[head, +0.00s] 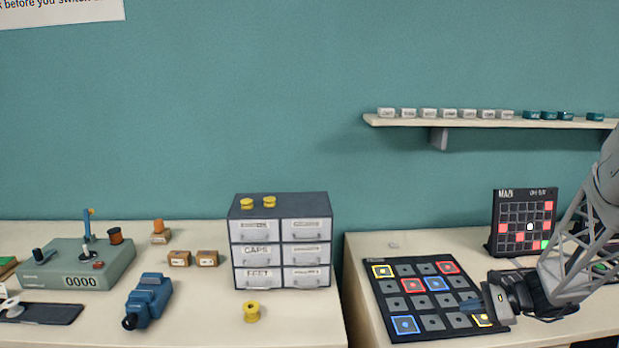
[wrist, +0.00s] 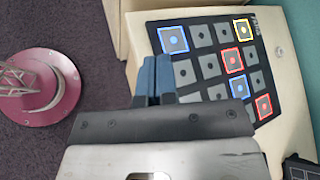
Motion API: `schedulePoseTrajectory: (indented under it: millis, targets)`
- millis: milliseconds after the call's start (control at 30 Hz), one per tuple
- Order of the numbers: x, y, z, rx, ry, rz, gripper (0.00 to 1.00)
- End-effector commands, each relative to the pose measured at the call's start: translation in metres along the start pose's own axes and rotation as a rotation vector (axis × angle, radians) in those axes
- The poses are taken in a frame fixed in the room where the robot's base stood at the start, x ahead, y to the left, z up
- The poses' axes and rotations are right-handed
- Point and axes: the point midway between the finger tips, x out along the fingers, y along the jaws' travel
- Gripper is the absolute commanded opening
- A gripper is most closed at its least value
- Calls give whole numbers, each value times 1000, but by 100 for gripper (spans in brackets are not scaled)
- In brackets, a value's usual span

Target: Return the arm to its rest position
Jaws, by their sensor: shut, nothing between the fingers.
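My gripper (head: 474,306) is at the right in the head view, low over the front right part of a black button pad (head: 420,325). In the wrist view its two blue fingers (wrist: 157,78) are together and hold nothing. The pad also shows in the wrist view (wrist: 188,56), beyond the fingers and to their right. Its square buttons are grey, with some outlined in red, blue or yellow. My gripper hides part of the pad's lower right corner in the head view. I cannot tell whether the fingertips touch the pad.
A black maze panel (head: 497,240) stands upright behind my gripper. A wall shelf (head: 400,122) with several small blocks is above. A drawer cabinet (head: 277,212), a blue tool (head: 150,299) and a green counter box (head: 75,265) stand on the left table. A gap separates the tables.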

Motion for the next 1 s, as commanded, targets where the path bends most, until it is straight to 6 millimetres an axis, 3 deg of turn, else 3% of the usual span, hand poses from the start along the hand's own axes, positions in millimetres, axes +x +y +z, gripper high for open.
schedulePoseTrajectory:
  millis: [100, 500, 1000]
  targets:
    - [12, 6, 37, -88, 25, 87, 0]
    - [36, 42, 136, -389, 119, 356, 0]
    - [41, 101, 232, -797, 252, 637, 0]
